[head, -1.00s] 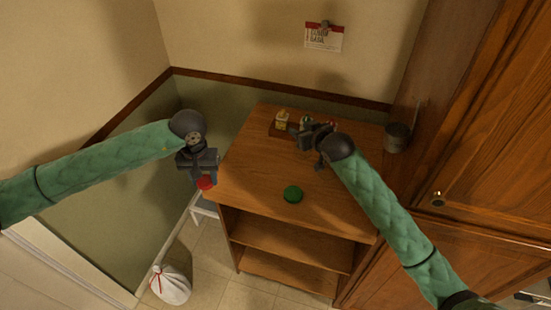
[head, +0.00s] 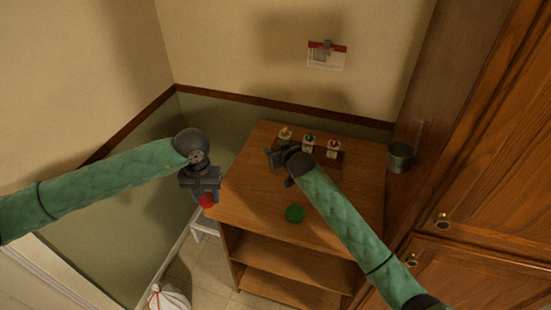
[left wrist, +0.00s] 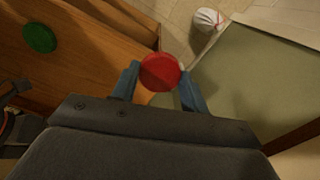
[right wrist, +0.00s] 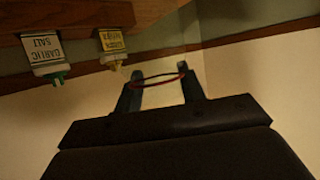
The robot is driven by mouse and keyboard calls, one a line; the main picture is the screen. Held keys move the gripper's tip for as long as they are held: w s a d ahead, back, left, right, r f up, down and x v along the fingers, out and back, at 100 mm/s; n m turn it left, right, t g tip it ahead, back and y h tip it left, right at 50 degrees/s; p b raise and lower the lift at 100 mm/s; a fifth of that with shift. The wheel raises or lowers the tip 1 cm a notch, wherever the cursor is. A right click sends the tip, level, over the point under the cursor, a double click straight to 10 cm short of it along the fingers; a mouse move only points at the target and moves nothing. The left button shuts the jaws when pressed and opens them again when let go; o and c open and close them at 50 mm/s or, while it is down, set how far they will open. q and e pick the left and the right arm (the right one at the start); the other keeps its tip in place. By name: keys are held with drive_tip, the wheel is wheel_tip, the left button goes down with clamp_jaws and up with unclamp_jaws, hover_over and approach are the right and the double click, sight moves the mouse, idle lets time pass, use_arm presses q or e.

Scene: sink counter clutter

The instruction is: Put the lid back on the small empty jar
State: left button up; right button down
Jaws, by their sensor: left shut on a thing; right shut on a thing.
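My left gripper (head: 206,196) is shut on a round red lid (head: 206,202), held out past the left edge of the wooden counter (head: 250,190). In the left wrist view the red lid (left wrist: 160,72) sits flat between the fingertips. My right gripper (head: 272,158) is over the back left of the counter. In the right wrist view it is shut on a see-through thing (right wrist: 158,79) with a thin dark and red ring, apparently the small empty jar. The two grippers are apart. A green round lid (head: 295,213) lies on the counter; it also shows in the left wrist view (left wrist: 40,38).
Several small bottles stand at the counter's back: a yellow-capped one (head: 285,134), a green-capped one (head: 308,140) and a red-capped one (head: 333,148). A metal cup (head: 399,158) is by the cabinet at right. A white bag (head: 168,298) is on the floor.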

use_arm(q)
drive_tip(key=shift+s, duration=0.1)
use_arm(e)
drive_tip(key=shift+f, duration=2.05)
drive_tip(key=shift+f, duration=0.1)
drive_tip(key=c, duration=0.9)
unclamp_jaws()
drive_tip(key=shift+o, duration=0.2)
